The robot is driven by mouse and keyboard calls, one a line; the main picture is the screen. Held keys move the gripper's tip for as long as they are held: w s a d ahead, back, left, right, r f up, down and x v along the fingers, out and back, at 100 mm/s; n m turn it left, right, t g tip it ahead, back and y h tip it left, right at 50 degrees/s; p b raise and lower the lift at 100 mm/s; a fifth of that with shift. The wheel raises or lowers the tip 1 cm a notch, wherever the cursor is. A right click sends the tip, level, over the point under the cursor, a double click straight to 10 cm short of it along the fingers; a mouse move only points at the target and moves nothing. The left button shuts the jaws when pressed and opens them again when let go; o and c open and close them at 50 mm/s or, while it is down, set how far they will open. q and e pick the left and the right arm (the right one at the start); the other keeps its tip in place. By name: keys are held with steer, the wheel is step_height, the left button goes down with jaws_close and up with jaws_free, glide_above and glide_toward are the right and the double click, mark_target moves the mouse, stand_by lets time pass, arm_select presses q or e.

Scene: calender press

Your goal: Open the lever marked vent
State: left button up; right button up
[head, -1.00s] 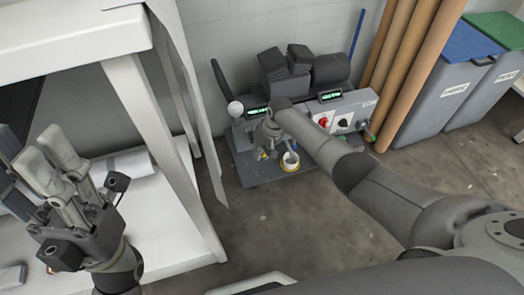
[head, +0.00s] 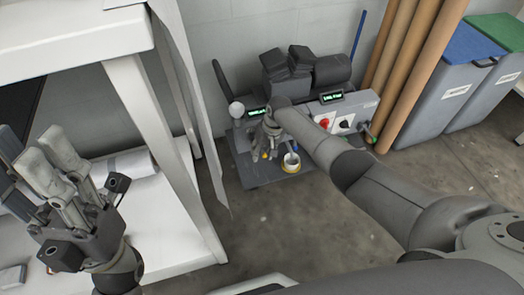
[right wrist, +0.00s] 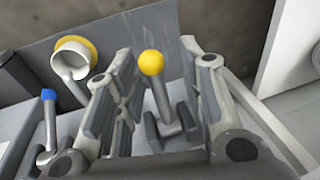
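A lever with a yellow ball knob (right wrist: 151,62) stands between the fingers of my right gripper (right wrist: 165,92) in the right wrist view. The fingers are open on both sides, with a visible gap to the lever. In the head view my right gripper (head: 268,142) is down at the front of the grey machine (head: 342,108), partly hidden by my arm. A lever with a blue knob (right wrist: 48,95) stands to the left in the wrist view. I cannot read any lever marking. My left gripper (head: 40,170) is open and empty by the white bench.
A white cup-like part with a yellow ring (right wrist: 72,55) is beside the levers. The machine carries a red knob (head: 324,123) and two lit screens. A white-framed bench (head: 130,100) stands left; brown tubes (head: 410,70) and bins (head: 450,95) stand right.

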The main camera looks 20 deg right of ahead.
steer(key=shift+r, duration=0.1)
steer(key=v, duration=1.1)
steer(key=shift+r, duration=0.4)
